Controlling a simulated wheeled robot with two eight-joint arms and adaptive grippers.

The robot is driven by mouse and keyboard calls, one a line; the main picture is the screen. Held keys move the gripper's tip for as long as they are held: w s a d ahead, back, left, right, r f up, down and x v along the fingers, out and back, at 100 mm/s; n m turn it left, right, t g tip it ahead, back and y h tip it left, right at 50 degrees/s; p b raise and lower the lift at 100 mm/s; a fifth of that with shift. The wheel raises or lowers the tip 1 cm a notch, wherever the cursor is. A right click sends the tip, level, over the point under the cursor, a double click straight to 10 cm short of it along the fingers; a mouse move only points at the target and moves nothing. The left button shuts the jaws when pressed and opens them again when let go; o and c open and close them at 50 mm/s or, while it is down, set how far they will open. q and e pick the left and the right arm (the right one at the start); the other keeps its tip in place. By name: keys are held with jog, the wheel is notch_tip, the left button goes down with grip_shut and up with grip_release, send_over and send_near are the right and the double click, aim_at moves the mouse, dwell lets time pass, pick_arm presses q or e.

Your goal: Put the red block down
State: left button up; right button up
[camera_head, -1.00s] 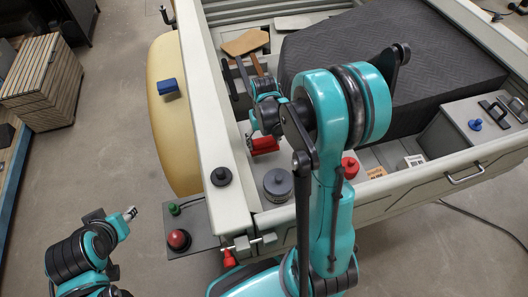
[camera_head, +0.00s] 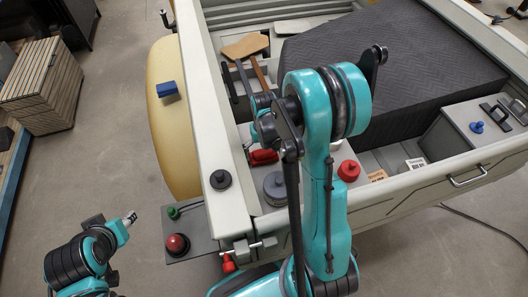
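The red block (camera_head: 263,157) is inside the pale cart bed, near its left wall, at my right gripper (camera_head: 250,149). The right gripper points down and appears shut on the block; my own wrist and arm hide part of both. I cannot tell whether the block touches the surface below. My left gripper (camera_head: 130,217) is at lower left, over the floor, away from the block; its fingertips look together and empty.
The pale cart wall (camera_head: 205,130) runs along the left. A grey round-lidded pot (camera_head: 275,186) and a red knob (camera_head: 349,170) are near the block. A dark padded box (camera_head: 410,65) fills the right. A wooden paddle (camera_head: 245,46) lies behind.

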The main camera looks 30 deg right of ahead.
aim_at(264, 152)
jog(key=shift+r, duration=0.15)
jog(key=shift+r+p, duration=0.3)
notch_tip(264, 152, up, 12)
jog(key=p, duration=0.2)
jog(key=shift+f, duration=0.25)
